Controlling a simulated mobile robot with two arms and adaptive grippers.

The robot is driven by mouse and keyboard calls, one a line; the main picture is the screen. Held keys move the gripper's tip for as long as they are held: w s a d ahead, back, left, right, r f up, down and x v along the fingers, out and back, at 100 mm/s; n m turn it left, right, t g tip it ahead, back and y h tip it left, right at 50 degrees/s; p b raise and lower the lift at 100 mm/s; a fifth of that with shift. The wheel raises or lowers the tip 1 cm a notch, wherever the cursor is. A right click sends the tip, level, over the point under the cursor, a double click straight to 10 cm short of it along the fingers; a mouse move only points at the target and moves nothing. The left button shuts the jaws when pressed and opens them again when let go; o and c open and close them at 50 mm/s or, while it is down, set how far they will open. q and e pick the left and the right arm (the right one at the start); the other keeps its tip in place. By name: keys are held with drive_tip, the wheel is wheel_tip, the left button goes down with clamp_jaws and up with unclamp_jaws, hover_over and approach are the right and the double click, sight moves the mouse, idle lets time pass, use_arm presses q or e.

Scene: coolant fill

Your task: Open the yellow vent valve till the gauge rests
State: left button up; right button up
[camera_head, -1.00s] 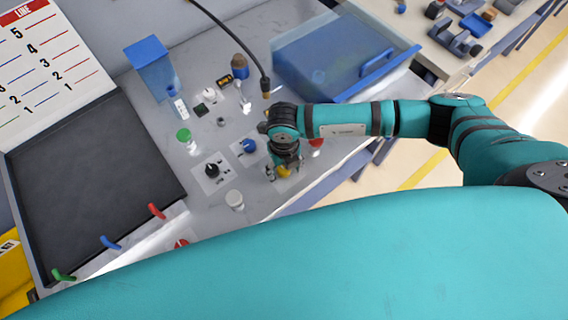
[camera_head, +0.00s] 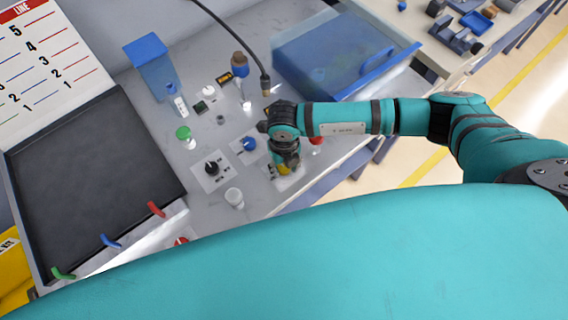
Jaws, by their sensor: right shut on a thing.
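The yellow vent valve (camera_head: 284,170) shows only in part on the grey bench, under my right gripper. My right gripper (camera_head: 285,164) points down over the valve and is shut on it; its fingertips are mostly hidden by the wrist. A blue knob (camera_head: 248,144) and a black knob (camera_head: 212,168) sit on plates to the left of it. I cannot pick out the gauge's needle; a small white round dial (camera_head: 209,90) stands farther back, too small to read. My left gripper is not in view.
A white cup (camera_head: 234,197) and a green-capped item (camera_head: 184,133) stand left of the gripper. A red item (camera_head: 316,140) is close on its right. A blue translucent bin (camera_head: 330,60) and a hanging black hose (camera_head: 246,50) are behind.

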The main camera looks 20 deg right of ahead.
sight(284, 166)
drive_tip(key=shift+f+n+b, duration=0.15)
drive_tip(key=shift+n+b, duration=0.25)
drive_tip(key=shift+b, duration=0.15)
drive_tip(key=n+b, duration=1.4)
drive_tip(key=b, duration=0.5)
drive_tip(key=shift+w+f, duration=0.1)
drive_tip(key=shift+r+n+b, duration=0.25)
drive_tip(key=shift+n+b, duration=0.65)
drive_tip(key=shift+b, duration=0.45)
drive_tip(key=o, duration=1.1)
drive_tip(key=shift+o, duration=0.2)
wheel_tip(284, 166, up, 12)
